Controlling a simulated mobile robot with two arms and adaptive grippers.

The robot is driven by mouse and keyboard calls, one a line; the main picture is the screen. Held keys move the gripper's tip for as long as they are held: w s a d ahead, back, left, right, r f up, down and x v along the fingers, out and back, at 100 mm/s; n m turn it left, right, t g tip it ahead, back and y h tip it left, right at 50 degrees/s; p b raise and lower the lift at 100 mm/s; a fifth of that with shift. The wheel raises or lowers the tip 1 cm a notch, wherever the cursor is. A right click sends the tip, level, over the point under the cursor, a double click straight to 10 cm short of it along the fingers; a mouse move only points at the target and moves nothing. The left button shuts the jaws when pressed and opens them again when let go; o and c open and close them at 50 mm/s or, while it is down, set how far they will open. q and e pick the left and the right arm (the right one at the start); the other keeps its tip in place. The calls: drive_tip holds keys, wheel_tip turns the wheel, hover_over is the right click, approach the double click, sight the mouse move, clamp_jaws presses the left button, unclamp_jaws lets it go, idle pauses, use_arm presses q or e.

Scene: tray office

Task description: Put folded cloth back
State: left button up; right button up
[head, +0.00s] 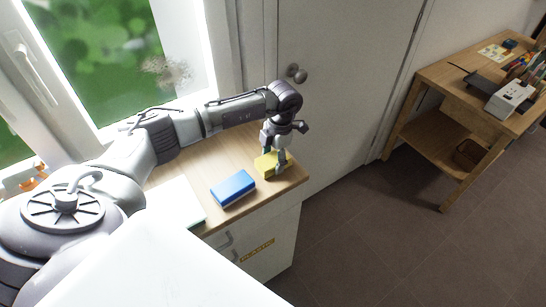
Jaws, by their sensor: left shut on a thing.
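A small yellow block-shaped thing (265,166), which looks like the folded cloth, is at the right end of the wooden counter top (290,176). My left gripper (275,165) points down and is shut on it. The fingers hide part of its right side. I cannot tell whether it touches the counter or is just above it. My right gripper is not in view.
A blue block (233,188) lies on the counter left of the yellow thing. A pale flat sheet (178,204) lies further left. A window is behind, a white door (335,90) beside. A wooden desk (445,75) with office items stands far right; the floor between is clear.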

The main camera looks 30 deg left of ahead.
use_arm(q)
drive_tip(key=shift+f, duration=0.25)
drive_tip(key=o, duration=1)
drive_tip(key=shift+r, duration=0.1)
